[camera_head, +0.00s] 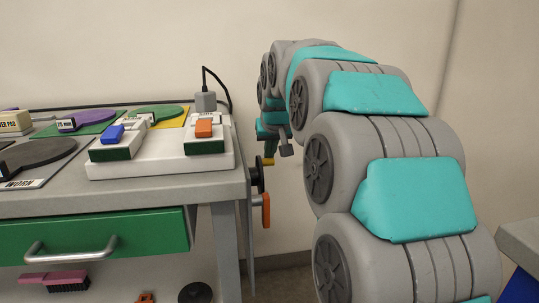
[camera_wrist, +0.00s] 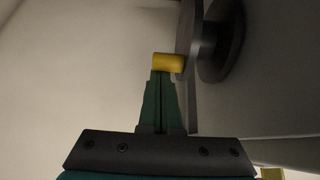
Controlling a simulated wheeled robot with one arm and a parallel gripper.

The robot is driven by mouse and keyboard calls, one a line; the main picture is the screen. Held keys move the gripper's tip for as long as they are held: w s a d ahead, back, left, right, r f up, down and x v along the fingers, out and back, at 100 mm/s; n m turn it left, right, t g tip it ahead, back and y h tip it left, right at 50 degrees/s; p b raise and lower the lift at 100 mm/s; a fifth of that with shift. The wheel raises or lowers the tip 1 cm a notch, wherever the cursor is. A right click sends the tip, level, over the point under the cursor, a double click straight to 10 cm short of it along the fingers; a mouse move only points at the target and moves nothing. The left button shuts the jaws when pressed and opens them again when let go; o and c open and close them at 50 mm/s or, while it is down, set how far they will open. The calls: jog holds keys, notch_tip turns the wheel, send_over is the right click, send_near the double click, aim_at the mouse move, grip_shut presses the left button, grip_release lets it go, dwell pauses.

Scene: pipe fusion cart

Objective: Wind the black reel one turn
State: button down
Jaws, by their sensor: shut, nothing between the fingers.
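The black reel (camera_head: 257,174) is mounted on the right side of the cart, edge-on in the head view. In the wrist view the reel (camera_wrist: 226,48) shows as a dark disc at the upper right. A short yellow handle (camera_wrist: 168,62) sticks out from it, and it also shows in the head view (camera_head: 268,161). My gripper (camera_wrist: 160,72) is shut and empty. Its green fingertips are right at the yellow handle, overlapping its lower edge in the wrist view; I cannot tell whether they touch. In the head view my gripper (camera_head: 270,152) is just above the handle.
An orange handle (camera_head: 265,210) hangs on the cart side below the reel. The cart top (camera_head: 223,186) carries a white block (camera_head: 160,158) with a blue and an orange piece, several coloured pads and a grey plug (camera_head: 205,102). A grey surface (camera_head: 521,240) stands at the far right.

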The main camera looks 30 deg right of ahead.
jog(key=shift+s+f+t+b, duration=0.15)
jog(key=shift+t+b, duration=0.15)
jog(key=shift+b, duration=0.1)
jog(key=t+b, duration=0.1)
jog(key=s+t+b, duration=0.1)
jog(key=b, duration=0.1)
jog(key=shift+s+a+f+h, duration=0.15)
jog(key=shift+s+a+h, duration=0.1)
jog(key=shift+h, duration=0.15)
jog(key=shift+s+a+t+h+b, duration=0.2)
jog(key=shift+s+t+b, duration=0.2)
jog(key=shift+t+b, duration=0.45)
jog(key=shift+s+a+t+h+b, duration=0.15)
jog(key=shift+s+t+b, duration=0.25)
jog(key=shift+t+b, duration=0.4)
jog(key=shift+s+a+f+b, duration=0.2)
jog(key=shift+s+f+b, duration=0.45)
jog(key=shift+s+f, duration=0.2)
jog(key=shift+s+a+f+b, duration=0.15)
jog(key=shift+s+f+b, duration=0.55)
jog(key=shift+f, duration=0.4)
jog(key=shift+s, duration=0.1)
